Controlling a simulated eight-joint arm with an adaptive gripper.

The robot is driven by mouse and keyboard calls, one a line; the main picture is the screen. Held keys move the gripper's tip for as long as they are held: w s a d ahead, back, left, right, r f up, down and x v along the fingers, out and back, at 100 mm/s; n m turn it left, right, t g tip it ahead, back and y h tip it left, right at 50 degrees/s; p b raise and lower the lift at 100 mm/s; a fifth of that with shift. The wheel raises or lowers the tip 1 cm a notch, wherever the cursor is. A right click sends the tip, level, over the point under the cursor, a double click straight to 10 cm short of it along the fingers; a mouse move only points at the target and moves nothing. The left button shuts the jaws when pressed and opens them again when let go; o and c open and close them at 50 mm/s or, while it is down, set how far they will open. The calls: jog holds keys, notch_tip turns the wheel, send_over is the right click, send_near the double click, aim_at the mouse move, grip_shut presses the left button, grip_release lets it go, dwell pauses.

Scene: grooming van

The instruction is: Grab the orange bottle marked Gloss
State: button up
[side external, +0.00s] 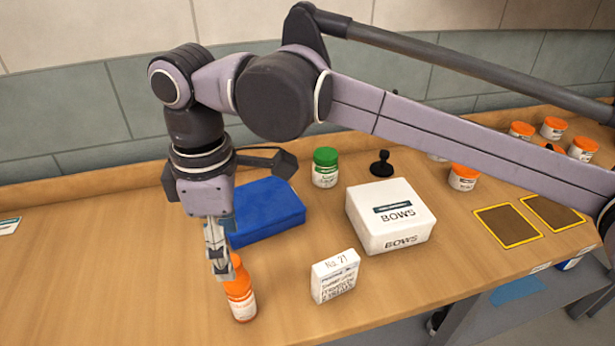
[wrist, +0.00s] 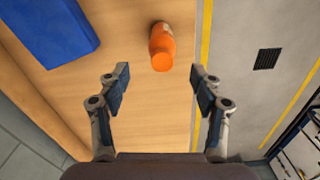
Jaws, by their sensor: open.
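The orange bottle (side external: 241,290) stands upright near the front edge of the wooden counter, with a white label whose text is too small to read. In the wrist view the bottle (wrist: 162,46) shows its orange cap, ahead of the gap between my fingers. My gripper (side external: 222,272) points down and is right beside the bottle's top in the side view, partly covering it. In the wrist view my gripper (wrist: 161,88) is open and empty, with one finger on each side and the bottle a little beyond the fingertips.
A blue box (side external: 265,212) lies behind my gripper. A small white box marked No. 21 (side external: 335,277) stands right of the bottle. A white BOWS box (side external: 390,217) and a green-lidded jar (side external: 325,168) are farther back. The counter left of the bottle is clear.

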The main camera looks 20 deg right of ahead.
aim_at(238, 281)
jog(key=shift+s+d+f, duration=0.1)
jog(key=shift+s+f, duration=0.05)
jog(key=shift+f, duration=4.55)
jog(key=c, duration=1.3)
